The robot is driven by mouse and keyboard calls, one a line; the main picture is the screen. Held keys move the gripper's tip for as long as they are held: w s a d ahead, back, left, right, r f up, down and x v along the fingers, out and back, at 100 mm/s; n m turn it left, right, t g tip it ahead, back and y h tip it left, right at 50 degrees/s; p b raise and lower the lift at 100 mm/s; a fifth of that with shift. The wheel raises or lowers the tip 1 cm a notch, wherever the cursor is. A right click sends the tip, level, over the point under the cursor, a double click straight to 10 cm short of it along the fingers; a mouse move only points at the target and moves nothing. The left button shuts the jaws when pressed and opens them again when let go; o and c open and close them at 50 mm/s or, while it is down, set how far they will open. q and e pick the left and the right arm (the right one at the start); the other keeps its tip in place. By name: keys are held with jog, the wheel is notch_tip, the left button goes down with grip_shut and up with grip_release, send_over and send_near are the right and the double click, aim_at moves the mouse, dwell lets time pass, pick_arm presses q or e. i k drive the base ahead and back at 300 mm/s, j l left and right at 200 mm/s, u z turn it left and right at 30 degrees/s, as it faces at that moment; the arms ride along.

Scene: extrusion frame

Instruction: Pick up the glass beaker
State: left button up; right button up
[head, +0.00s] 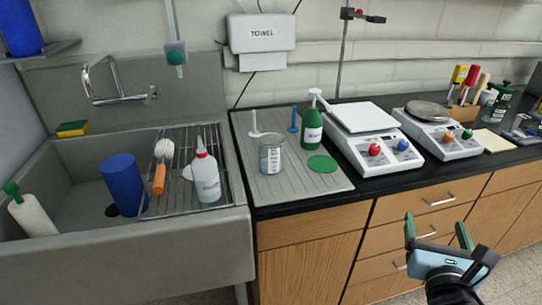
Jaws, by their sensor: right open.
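The glass beaker (271,156) stands upright on the grey ribbed drain board (262,188), with white markings on its side. My right gripper (436,230) is in the lower right, in front of the wooden drawers. Its two green-tipped fingers are spread apart with nothing between them. It is well to the right of the beaker and apart from it. My left gripper is not in the picture.
A green pump bottle (312,127) and a green disc (322,164) lie close right of the beaker. White (254,123) and blue (294,118) pegs stand behind. A white balance (362,138) is further right. A wash bottle (205,172) stands on the sink rack.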

aim_at(271, 154)
jog(key=i+u, duration=0.45)
jog(key=i+l+u, duration=0.15)
jog(key=i+u, duration=0.3)
